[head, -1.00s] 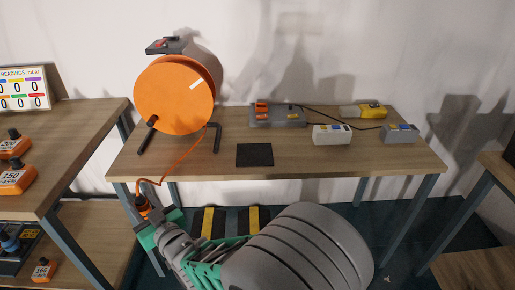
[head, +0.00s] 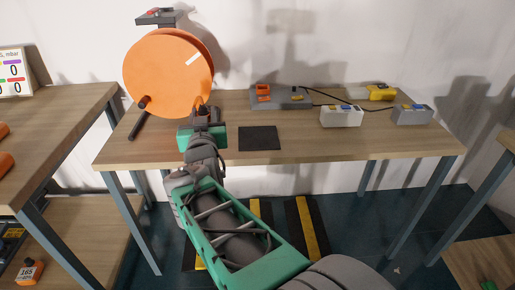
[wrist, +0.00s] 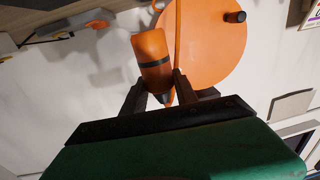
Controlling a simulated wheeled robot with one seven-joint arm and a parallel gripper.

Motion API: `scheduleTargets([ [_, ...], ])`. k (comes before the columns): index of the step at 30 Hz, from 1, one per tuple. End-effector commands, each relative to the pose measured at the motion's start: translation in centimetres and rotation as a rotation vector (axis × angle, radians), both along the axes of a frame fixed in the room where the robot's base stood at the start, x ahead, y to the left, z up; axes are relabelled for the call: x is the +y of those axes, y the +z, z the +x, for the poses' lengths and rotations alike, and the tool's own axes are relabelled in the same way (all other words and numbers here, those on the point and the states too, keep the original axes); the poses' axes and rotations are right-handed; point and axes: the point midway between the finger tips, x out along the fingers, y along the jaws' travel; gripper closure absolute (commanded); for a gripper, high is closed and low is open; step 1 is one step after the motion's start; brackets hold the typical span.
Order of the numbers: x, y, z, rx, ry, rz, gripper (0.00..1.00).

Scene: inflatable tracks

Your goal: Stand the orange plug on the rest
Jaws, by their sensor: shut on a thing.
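The orange plug (wrist: 152,60), with a dark band around it, shows in the wrist view between the fingers of my gripper (wrist: 162,92). My gripper is shut on it. In the head view my gripper (head: 203,112) is above the table's left part, in front of the orange reel (head: 165,75), and hides the plug. The reel also shows in the wrist view (wrist: 215,40). A flat dark square pad (head: 259,139) lies on the table to the right of my gripper. A grey block (head: 283,103) with orange parts stands behind it. I cannot tell which is the rest.
A white socket box (head: 341,116), a grey box (head: 412,115) and a yellow item (head: 380,92) stand at the table's right, joined by dark cable. The wooden table (head: 290,148) is clear along its front. Another table (head: 60,120) stands at the left.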

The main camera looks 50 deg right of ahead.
Motion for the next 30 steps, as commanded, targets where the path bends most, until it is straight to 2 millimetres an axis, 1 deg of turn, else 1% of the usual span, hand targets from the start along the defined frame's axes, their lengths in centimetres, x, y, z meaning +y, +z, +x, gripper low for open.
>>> scheduleTargets([
  [1, -2.2, 0.2, -2.0, -0.007, -0.076, -0.003, 1.0],
  [3, -4.5, 1.1, -4.6, -0.005, -0.165, -0.002, 1.0],
  [6, -6.5, 2.1, -7.4, -0.002, -0.255, 0.0, 1.0],
  [9, -7.4, 2.6, -8.9, 0.0, -0.301, 0.0, 1.0],
  [10, -7.7, 2.6, -9.1, 0.002, -0.308, 0.0, 1.0],
  [11, -8.0, 2.5, -9.1, 0.003, -0.312, 0.0, 1.0],
  [14, -9.9, 1.6, -8.3, 0.006, -0.317, 0.002, 1.0],
  [21, -16.0, -1.7, -5.1, 0.006, -0.312, 0.002, 1.0],
  [24, -17.6, -4.3, -4.2, 0.007, -0.31, 0.002, 1.0],
  [27, -18.9, -5.8, -3.5, 0.004, -0.309, 0.001, 1.0],
  [30, -19.5, -6.6, -3.1, 0.002, -0.308, 0.0, 1.0],
])
